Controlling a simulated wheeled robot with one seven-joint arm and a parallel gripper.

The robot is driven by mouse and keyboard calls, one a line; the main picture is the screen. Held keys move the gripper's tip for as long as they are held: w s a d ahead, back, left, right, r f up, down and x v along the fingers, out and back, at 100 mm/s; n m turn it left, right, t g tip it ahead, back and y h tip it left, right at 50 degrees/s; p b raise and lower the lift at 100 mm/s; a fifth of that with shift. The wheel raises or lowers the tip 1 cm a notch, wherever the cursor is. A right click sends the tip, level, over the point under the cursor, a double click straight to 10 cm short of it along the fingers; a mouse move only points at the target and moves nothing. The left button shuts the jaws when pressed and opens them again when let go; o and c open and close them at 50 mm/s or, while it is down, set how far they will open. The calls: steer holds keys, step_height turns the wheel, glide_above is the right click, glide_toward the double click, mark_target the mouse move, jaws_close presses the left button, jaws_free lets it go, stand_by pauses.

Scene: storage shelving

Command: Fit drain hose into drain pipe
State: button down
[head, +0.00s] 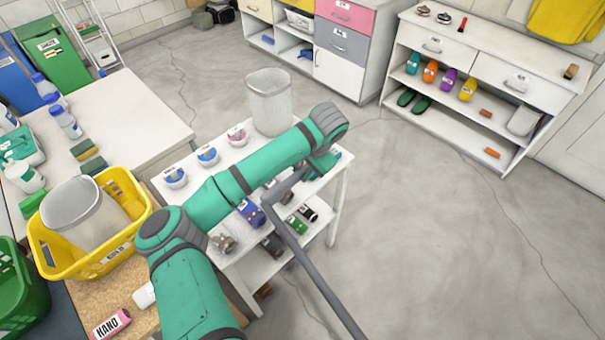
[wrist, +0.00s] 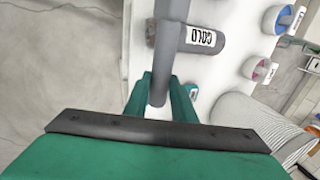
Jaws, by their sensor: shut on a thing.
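A long grey bent tube, which looks like the drain hose (head: 311,272), runs from the bottom edge of the head view up to a bend over the small white table, then toward my gripper (head: 320,168). In the wrist view my gripper (wrist: 161,84) is shut on the grey hose (wrist: 171,35), with a green finger on each side. The hose end lies between the fingers and extends up out of that view. My arm partly covers the gripper in the head view. I cannot make out which thing is the drain pipe.
The small white table (head: 205,142) under my arm holds labelled tubs and a tall translucent bin (head: 269,100). A yellow basket (head: 140,213) stands left. The floor (head: 440,240) at right is clear.

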steer(key=shift+f, duration=0.85)
steer(key=shift+f, duration=0.2)
steer(key=c, duration=1.5)
jaws_free()
steer(key=shift+r, duration=0.1)
steer(key=shift+v, duration=6.1)
